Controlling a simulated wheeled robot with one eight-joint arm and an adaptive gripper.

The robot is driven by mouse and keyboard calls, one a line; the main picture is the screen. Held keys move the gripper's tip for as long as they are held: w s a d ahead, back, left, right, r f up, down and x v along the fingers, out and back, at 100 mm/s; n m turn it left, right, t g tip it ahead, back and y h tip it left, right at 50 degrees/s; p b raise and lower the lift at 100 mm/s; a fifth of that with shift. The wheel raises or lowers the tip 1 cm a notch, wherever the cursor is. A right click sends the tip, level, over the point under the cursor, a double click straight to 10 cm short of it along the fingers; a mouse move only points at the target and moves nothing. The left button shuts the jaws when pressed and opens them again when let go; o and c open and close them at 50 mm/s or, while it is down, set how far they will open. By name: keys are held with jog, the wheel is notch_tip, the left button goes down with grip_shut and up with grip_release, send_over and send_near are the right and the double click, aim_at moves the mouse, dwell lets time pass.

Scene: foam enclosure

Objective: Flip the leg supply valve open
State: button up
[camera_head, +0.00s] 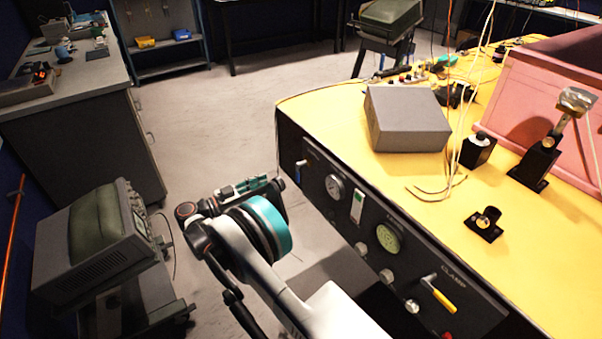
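A black control panel (345,212) forms the front side of the yellow-topped bench. A small valve with a blue lever (298,172) sits at the panel's far left end, with the lever hanging roughly downward. A yellow-handled lever (438,294) sits near the word CLAMP at the panel's right. I cannot read a leg supply label on either. My gripper (247,187) is to the left of the panel, close to the blue lever in the picture but apparently apart from it. My wrist with its teal band partly hides it, and its fingers cannot be made out.
The panel also carries a gauge (335,187), a round green dial (388,238) and several knobs. A grey box (407,118) and a pink foam enclosure (555,95) stand on the bench. A cart with an oscilloscope (98,243) stands left. Clear floor lies beyond my arm.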

aim_at(296, 172)
jog(key=b+x, duration=0.1)
jog(key=x, duration=1.2)
jog(key=shift+w+d, duration=0.2)
grip_shut()
